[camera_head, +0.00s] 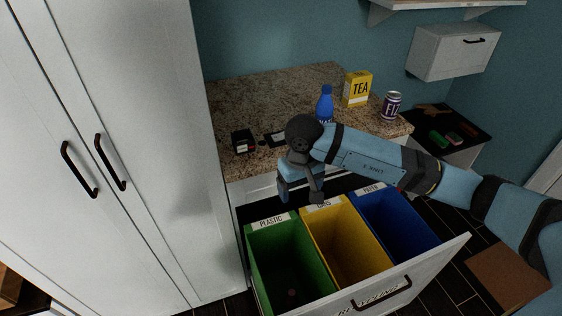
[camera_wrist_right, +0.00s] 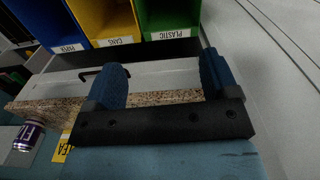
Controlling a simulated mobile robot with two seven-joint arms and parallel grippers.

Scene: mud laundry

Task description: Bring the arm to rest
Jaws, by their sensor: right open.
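My right arm reaches in from the right in the head view, with its blue links passing in front of the counter. My right gripper (camera_head: 300,190) hangs over the back edge of the open recycling drawer, near the green and yellow bins. In the right wrist view my right gripper (camera_wrist_right: 165,85) shows two blue fingers set wide apart with nothing between them. My left gripper is in neither view.
The pulled-out drawer (camera_head: 400,290) holds a green plastic bin (camera_head: 262,258), a yellow cans bin (camera_head: 345,240) and a blue paper bin (camera_head: 405,222). The granite counter (camera_head: 265,95) bears a blue bottle (camera_head: 325,104), yellow tea box (camera_head: 357,89) and purple can (camera_head: 391,105). A tall white cabinet (camera_head: 150,70) stands left.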

